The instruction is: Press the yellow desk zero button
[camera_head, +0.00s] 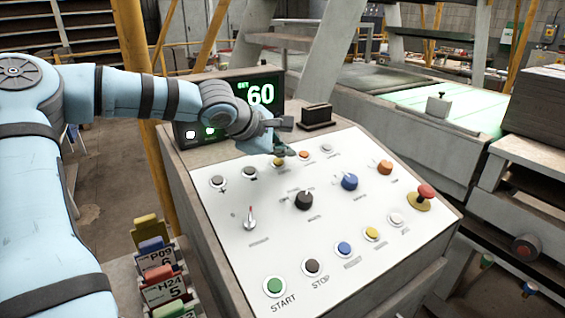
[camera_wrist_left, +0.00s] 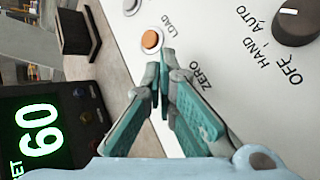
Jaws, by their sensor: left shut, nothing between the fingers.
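The sloped white control desk (camera_head: 325,215) carries several buttons and knobs. A yellow button (camera_head: 278,163) in its top row lies just below my left gripper (camera_head: 285,151), which partly covers it. In the left wrist view the word ZERO is printed beside the fingers, and the fingers hide the button there. My left gripper (camera_wrist_left: 160,68) is shut and empty, its fingertips close over the panel. I cannot tell whether they touch the button. An orange button (camera_wrist_left: 152,40) near the word LOAD shows just past the fingertips. My right gripper is not in view.
A display (camera_head: 262,93) reading 60 stands behind the desk's top edge, beside a dark block (camera_head: 316,116). Another yellow button (camera_head: 372,234) is in the bottom row. A red mushroom button (camera_head: 426,191) is at the right. Coloured card holders (camera_head: 158,272) stand at lower left.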

